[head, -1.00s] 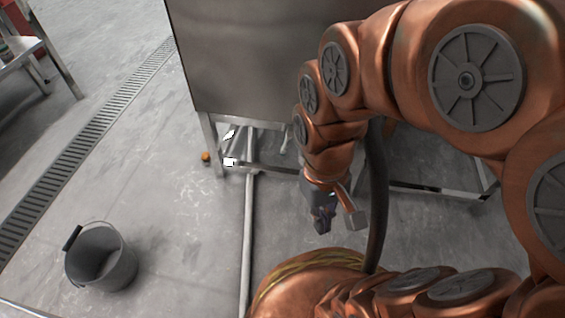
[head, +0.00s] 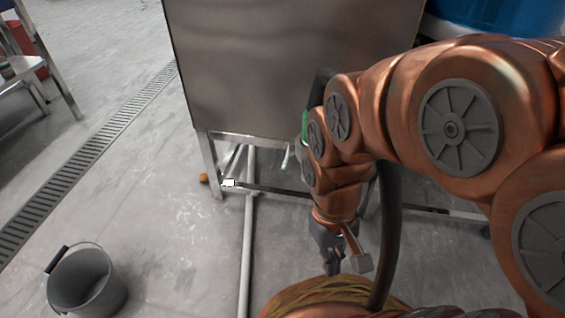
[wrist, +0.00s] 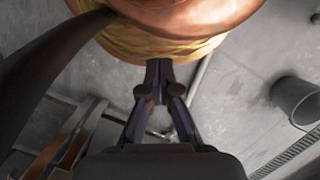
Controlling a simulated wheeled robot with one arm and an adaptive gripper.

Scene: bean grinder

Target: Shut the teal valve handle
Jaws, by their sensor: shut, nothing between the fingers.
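My gripper (head: 333,268) hangs low in front of the steel cabinet's frame in the head view, pointing down. In the wrist view its fingers (wrist: 160,68) meet at the tips, shut and empty. No clear teal valve handle shows. A small pale piece (head: 285,158) hangs under the cabinet's lower edge, left of my arm, and a thin green piece (head: 304,124) shows at the arm's edge. I cannot tell whether either is the handle. My arm hides the area to their right. My gripper is apart from both, lower and to the right.
The steel cabinet (head: 285,65) stands on a metal frame, with a pipe (head: 248,220) along the floor. A grey bucket (head: 88,282) stands at the lower left. A floor drain (head: 85,155) crosses the left side. A blue drum (head: 500,15) is behind at the upper right.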

